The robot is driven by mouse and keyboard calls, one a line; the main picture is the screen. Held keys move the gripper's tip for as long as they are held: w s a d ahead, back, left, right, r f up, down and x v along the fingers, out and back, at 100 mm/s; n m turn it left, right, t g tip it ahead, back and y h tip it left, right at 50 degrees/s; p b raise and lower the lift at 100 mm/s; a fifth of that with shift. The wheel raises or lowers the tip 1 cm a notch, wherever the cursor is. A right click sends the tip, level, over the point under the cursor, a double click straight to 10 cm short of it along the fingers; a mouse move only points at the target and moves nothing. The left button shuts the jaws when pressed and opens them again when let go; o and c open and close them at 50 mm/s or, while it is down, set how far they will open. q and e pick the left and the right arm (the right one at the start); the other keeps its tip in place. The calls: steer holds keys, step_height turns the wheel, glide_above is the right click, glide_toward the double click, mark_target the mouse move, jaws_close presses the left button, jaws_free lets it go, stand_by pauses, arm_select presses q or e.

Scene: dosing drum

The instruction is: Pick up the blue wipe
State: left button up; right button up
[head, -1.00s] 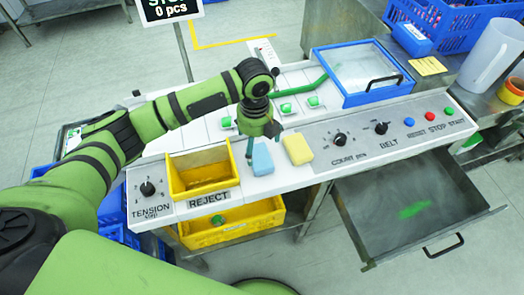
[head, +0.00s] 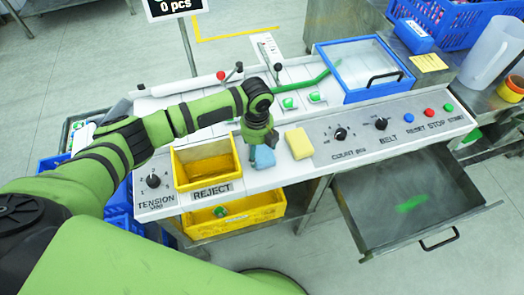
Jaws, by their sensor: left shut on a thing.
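The blue wipe (head: 264,157) is a small light-blue block on the white panel, just left of the yellow sponge-like block (head: 299,143). My left gripper (head: 259,141) comes down over the blue wipe from above and is shut on it. The gripper hides the upper part of the wipe. I cannot tell whether the wipe has left the panel surface. My right gripper is not in view.
The yellow reject bin (head: 204,166) stands open to the left of the wipe. Black knobs (head: 340,133) and coloured buttons (head: 431,115) lie right along the panel. A blue-framed clear lid (head: 363,70) is behind. An open metal drawer (head: 405,200) juts out below.

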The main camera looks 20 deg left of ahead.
mark_target(260, 150)
arm_select(q)
steer(key=shift+r, duration=0.3)
steer(key=r+b, duration=0.2)
steer(key=r, duration=0.1)
steer(key=shift+d+r, duration=0.3)
steer(key=shift+d, duration=0.1)
steer(key=s+d+r+b, duration=0.2)
steer(key=d+r, duration=0.4)
steer(key=d, duration=0.4)
steer(key=shift+s+d+r+b, duration=0.3)
steer(key=shift+s+r+b, duration=0.05)
steer(key=shift+r, duration=0.05)
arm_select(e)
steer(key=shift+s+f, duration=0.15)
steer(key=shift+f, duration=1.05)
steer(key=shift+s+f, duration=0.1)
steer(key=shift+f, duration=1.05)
